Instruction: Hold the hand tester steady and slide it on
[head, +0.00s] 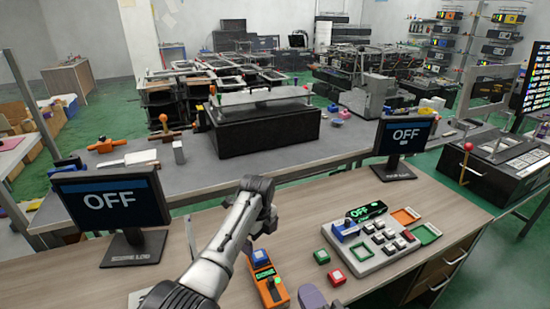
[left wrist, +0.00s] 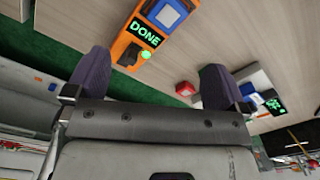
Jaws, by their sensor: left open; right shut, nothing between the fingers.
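The orange hand tester (head: 267,277) lies on the wooden table at the lower middle of the head view. It has a blue button, a green display and a black slider with a green light. In the left wrist view the tester (left wrist: 147,33) lies ahead of the fingertips, apart from them, and its display reads DONE. My left gripper (left wrist: 156,62) is open with nothing between its purple fingers. In the head view its arm reaches over the table and the fingers cannot be made out. My right gripper (head: 312,297) shows as a purple tip at the bottom edge, right of the tester, shut and empty.
Right of the tester are a green block (head: 322,257), a red block (head: 337,278) and a grey button panel (head: 378,242) reading OFF. Two monitors (head: 113,203) (head: 402,137) read OFF. A grey bench with fixtures stands behind.

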